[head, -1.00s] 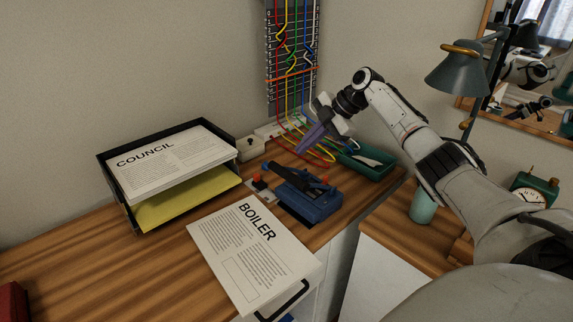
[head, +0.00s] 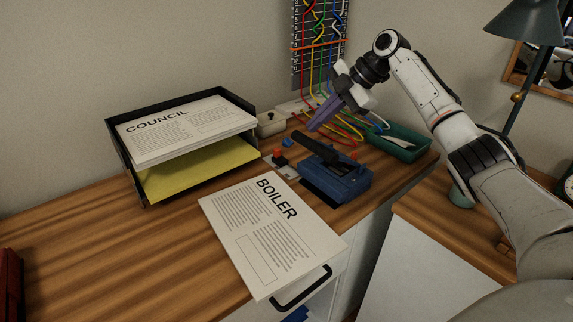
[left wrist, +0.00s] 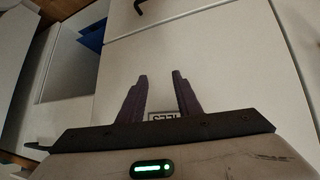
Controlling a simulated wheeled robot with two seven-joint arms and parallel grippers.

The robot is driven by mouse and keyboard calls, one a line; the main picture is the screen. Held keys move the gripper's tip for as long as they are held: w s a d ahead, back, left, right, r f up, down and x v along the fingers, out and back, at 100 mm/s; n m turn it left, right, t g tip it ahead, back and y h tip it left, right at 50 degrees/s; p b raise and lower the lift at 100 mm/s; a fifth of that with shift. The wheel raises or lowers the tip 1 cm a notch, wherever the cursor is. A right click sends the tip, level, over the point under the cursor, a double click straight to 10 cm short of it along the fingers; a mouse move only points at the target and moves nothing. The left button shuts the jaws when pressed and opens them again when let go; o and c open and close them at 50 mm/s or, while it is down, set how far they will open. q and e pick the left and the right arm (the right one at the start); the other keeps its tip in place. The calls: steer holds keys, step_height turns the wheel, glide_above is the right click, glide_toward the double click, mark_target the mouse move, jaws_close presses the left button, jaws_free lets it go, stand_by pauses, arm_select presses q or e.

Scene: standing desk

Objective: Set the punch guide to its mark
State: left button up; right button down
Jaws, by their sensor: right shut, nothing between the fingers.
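The blue hole punch (head: 352,187) sits on the desk with its black lever (head: 317,150) raised at a slant. A thin pale strip (head: 288,172) with an orange knob (head: 278,154) sticks out at its left side; it looks like the punch guide, but its mark is too small to read. My right gripper (head: 312,128) is shut and empty, above and behind the punch, apart from it. My left gripper (left wrist: 161,80) shows only in the left wrist view, its purple fingers apart and empty, over white drawer fronts.
A paper headed BOILER (head: 250,235) lies in front of the punch. A black letter tray (head: 126,170) stands to the left. A green tray (head: 412,152) and loose coloured cables (head: 345,128) lie behind.

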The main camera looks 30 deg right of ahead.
steer(key=a, duration=0.2)
steer(key=b, duration=0.1)
glide_toward(277, 159)
steer(key=x, duration=0.4)
steer(key=shift+a+f, duration=0.1)
steer(key=shift+a, duration=0.05)
